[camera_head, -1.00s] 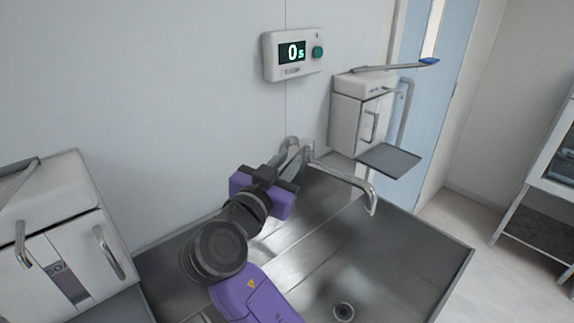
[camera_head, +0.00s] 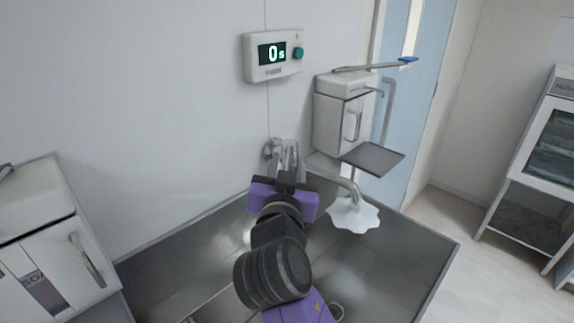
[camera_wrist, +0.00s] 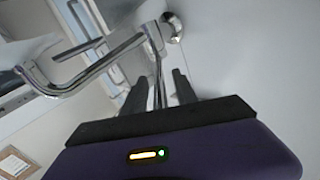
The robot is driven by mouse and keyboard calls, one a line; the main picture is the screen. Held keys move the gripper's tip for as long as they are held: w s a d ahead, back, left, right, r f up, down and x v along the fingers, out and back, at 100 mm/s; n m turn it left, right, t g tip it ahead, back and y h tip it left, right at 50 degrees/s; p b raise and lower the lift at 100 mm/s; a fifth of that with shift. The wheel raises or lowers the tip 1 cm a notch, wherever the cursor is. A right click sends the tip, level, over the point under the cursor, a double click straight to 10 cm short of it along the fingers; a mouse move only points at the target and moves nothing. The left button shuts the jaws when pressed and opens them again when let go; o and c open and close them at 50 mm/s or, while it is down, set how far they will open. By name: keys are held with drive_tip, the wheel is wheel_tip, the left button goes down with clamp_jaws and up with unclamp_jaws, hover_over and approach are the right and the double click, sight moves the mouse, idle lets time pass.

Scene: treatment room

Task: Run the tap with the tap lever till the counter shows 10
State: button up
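The wall counter (camera_head: 271,54) reads 0 s. The chrome tap is mounted on the wall above the steel sink (camera_head: 205,262). Its curved spout (camera_head: 354,182) shows in the head view and also in the wrist view (camera_wrist: 85,80). A white, splash-like sheet of water (camera_head: 354,216) lies under the spout's end. My gripper (camera_wrist: 159,87) is at the tap, with its two dark fingers apart on either side of the thin chrome tap lever (camera_wrist: 157,68). I cannot tell whether a finger touches the lever. In the head view my wrist hides the fingers.
A white dispenser (camera_head: 341,118) with a long blue-tipped lever and a grey tray (camera_head: 373,157) hangs right of the tap. Another white dispenser (camera_head: 48,240) stands at left. A glass-fronted cabinet (camera_head: 540,165) is at the far right, with clear floor before it.

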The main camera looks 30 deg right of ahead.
drive_tip(key=b+v, duration=0.2)
drive_tip(key=v, duration=0.5)
drive_tip(key=shift+s+a, duration=0.2)
drive_tip(key=shift+s, duration=0.15)
drive_tip(key=shift+f, duration=0.15)
drive_tip(key=s+a+f+n+y, duration=0.2)
drive_tip(key=s+f+n+y, duration=0.3)
drive_tip(key=f, duration=0.6)
drive_tip(key=s+a+f+n+y, duration=0.1)
drive_tip(key=s+f+n+y, duration=0.2)
drive_tip(key=s+f, duration=0.6)
drive_tip(key=s+d+f, duration=0.1)
drive_tip(key=s, duration=1)
drive_tip(key=s+d+y, duration=0.1)
drive_tip(key=s+d, duration=0.1)
drive_tip(key=s, duration=0.9)
drive_tip(key=shift+f+g, duration=0.3)
drive_tip(key=shift+f, duration=0.1)
drive_tip(key=shift+d, duration=0.15)
idle(2.0)
